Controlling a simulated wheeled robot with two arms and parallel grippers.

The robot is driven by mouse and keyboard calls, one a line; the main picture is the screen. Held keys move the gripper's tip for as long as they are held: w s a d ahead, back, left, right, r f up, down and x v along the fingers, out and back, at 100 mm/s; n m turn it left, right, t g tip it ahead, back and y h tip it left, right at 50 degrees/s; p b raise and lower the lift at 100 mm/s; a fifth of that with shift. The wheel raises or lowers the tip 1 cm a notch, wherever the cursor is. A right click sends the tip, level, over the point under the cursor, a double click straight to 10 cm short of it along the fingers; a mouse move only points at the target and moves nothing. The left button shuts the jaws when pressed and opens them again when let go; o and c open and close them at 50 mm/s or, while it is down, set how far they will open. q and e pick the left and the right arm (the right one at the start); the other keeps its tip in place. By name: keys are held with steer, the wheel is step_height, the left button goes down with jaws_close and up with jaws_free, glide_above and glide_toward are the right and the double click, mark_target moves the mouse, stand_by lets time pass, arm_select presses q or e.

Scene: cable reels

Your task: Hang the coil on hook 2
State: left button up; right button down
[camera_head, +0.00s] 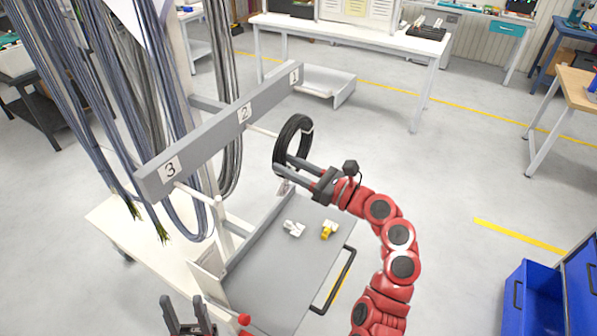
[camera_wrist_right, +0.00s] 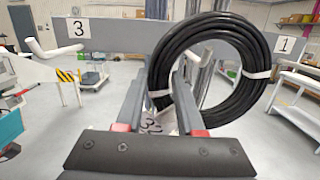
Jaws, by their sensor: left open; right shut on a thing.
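The coil (camera_head: 278,152) is a black ring with white ties, held upright in front of the grey bar (camera_head: 222,123). My right gripper (camera_head: 282,164) is shut on its lower part. In the right wrist view the coil (camera_wrist_right: 243,100) stands beyond the fingers (camera_wrist_right: 160,85), shifted right. The bar has labels 3, 2 and 1. The hook 2 peg (camera_head: 263,131) runs from below label 2 (camera_head: 244,113) towards the coil. My left gripper (camera_head: 190,318) is open and empty at the bottom edge.
The hook 3 peg (camera_head: 197,194) sticks out empty, nearer than hook 2. Grey cable bundles (camera_head: 110,95) hang behind the bar. A grey cart top (camera_head: 275,268) below carries small white and yellow parts. The floor right of my right arm is clear up to blue bins (camera_head: 535,300).

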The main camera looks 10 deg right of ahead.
steer(key=w+a+f+b, duration=0.2)
steer(key=w+a+b, duration=0.1)
steer(key=a, duration=0.2)
steer(key=shift+w+f+b, duration=0.3)
steer(key=shift+f, duration=0.05)
stand_by(0.4)
jaws_free()
stand_by(0.6)
